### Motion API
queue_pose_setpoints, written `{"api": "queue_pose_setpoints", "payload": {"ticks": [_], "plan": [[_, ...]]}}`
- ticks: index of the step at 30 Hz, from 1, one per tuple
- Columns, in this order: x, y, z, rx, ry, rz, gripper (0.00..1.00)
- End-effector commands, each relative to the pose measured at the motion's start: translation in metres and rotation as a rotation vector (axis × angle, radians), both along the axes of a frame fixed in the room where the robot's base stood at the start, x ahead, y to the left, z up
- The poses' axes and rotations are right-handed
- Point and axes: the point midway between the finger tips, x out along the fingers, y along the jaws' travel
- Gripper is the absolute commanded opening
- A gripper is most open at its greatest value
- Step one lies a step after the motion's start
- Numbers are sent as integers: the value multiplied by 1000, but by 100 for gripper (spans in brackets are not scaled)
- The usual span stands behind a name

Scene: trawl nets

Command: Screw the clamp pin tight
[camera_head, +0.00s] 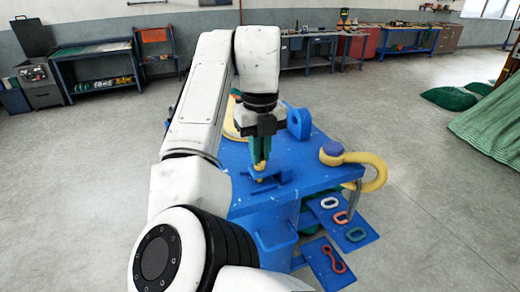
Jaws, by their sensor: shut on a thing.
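My gripper (260,151) points down over the blue bench (318,180), its green fingers close together. They are shut on a small yellow piece (259,170), which appears to be the head of the clamp pin. The piece is just above or in a low blue fixture (268,186) on the bench top; I cannot tell how deep it sits. The fingers hide part of it, and any thread is out of sight.
A yellow shackle with a blue end (374,165) hangs over the bench's right edge. Lower blue trays hold coloured links (340,217) and a red link (333,259). Green netting (490,125) lies far right; open floor lies between.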

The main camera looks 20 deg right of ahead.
Motion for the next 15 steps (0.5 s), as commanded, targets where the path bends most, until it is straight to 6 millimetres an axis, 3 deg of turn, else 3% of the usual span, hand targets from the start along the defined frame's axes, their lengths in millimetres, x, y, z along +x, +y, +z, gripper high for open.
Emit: {"api": "queue_pose_setpoints", "payload": {"ticks": [6,7,15], "plan": [[2,0,4,-2,-10,0,0],[2,0,4,-2,-10,0,14],[1,0,2,-1,-4,0,37]]}}
